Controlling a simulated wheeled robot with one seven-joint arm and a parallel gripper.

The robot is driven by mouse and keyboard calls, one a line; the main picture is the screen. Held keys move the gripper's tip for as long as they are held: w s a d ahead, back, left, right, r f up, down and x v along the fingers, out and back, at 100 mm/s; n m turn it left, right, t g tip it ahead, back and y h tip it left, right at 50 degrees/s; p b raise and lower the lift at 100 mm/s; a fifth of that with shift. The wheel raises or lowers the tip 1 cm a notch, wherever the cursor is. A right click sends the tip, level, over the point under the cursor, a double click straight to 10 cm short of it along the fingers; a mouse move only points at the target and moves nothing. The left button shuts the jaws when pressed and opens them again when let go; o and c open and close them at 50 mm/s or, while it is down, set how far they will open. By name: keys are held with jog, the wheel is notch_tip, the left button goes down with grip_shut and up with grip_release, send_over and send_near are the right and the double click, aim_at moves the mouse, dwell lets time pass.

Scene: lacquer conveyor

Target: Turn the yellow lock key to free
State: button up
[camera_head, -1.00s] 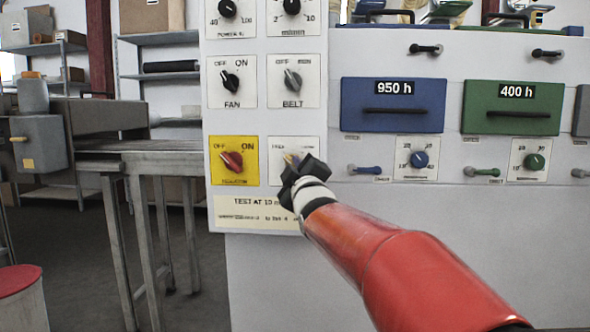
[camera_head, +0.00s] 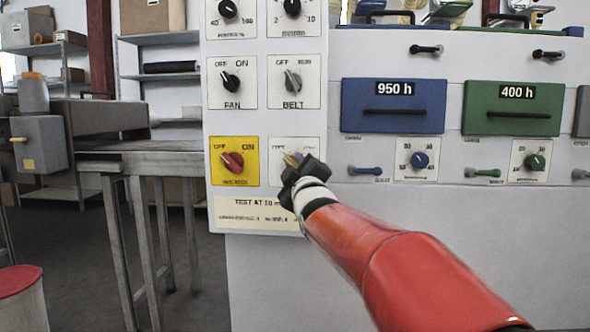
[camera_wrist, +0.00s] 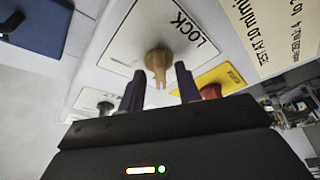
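The yellow lock key (camera_wrist: 158,62) stands out from a white plate (camera_wrist: 130,50) marked LOCK in the wrist view. In the head view only a bit of the key (camera_head: 292,159) shows past my gripper (camera_head: 303,172). In the wrist view my gripper (camera_wrist: 161,78) is open, with one dark finger on each side of the key. A gap shows between the key and each finger, and the key's outer end points toward the gripper body. The plate's other markings are partly hidden in the head view.
A red knob (camera_head: 232,161) on a yellow plate is close left of the lock. The FAN knob (camera_head: 231,83) and BELT knob (camera_head: 293,81) are above. A blue drawer (camera_head: 394,105) and a blue dial (camera_head: 419,160) are to the right.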

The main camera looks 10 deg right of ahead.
jog(key=b+v, duration=0.1)
jog(key=v, duration=0.6)
jog(key=shift+s, duration=0.4)
jog(key=shift+f, duration=0.1)
jog(key=s+f+m+g+p, duration=0.3)
jog(key=s+f+m+g, duration=0.2)
jog(key=s+f, duration=0.6)
jog(key=s+f+m+g+p, duration=0.3)
jog(key=s+f+m+g, duration=0.3)
jog(key=s, duration=1.2)
notch_tip(320, 180, down, 6)
jog(key=g, duration=0.4)
jog(key=shift+s+a+f+p, duration=0.15)
jog(key=shift+s+a+p, duration=0.1)
jog(key=shift+a+p, duration=0.1)
jog(key=shift+o, duration=0.3)
